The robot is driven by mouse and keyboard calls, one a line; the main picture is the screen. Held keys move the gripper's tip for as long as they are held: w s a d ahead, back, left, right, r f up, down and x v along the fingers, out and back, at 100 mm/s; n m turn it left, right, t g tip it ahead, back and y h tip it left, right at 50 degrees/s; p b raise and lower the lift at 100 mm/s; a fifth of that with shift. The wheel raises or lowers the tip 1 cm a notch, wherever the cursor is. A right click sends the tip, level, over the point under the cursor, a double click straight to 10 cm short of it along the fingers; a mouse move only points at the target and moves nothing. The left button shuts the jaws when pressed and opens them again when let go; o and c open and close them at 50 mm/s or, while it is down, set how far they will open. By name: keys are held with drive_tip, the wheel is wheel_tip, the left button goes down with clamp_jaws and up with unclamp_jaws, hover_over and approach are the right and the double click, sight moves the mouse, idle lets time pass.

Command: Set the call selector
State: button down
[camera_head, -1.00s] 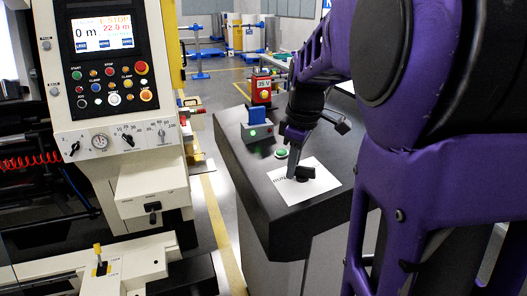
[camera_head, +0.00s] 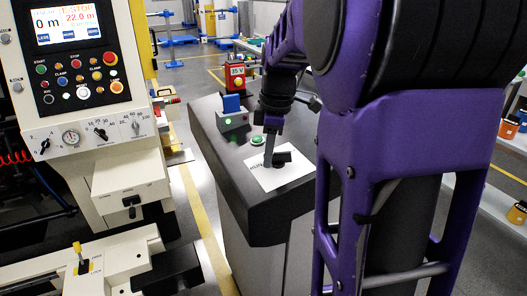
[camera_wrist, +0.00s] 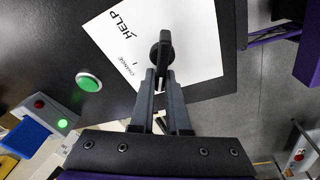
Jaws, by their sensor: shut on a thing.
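The call selector is a black rotary knob (camera_wrist: 162,50) on a white label plate (camera_wrist: 196,30) in the wrist view. The plate reads "HELP" and "CHANGE"; part of it is hidden by the knob and my fingers. My gripper (camera_wrist: 161,76) is shut on the knob, its two dark fingers reaching up from the bottom of the wrist view. In the head view my gripper (camera_head: 271,150) comes down from above onto the knob (camera_head: 283,157), on the white plate (camera_head: 268,180) on top of a dark pedestal (camera_head: 272,219).
A green button (camera_wrist: 88,82) sits beside the plate. A grey box with red and green lights and a blue block (camera_wrist: 30,135) stands further along. A red unit marked "35 V" (camera_head: 237,75) stands at the far end. A cream machine panel (camera_head: 75,70) stands at left.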

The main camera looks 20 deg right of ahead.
drive_tip(key=c, duration=0.9)
unclamp_jaws()
drive_tip(key=shift+r, duration=0.15)
wheel_tip(320, 180, up, 17)
drive_tip(key=s+d, duration=0.1)
drive_tip(key=s, duration=0.1)
drive_tip(key=shift+p, duration=0.45)
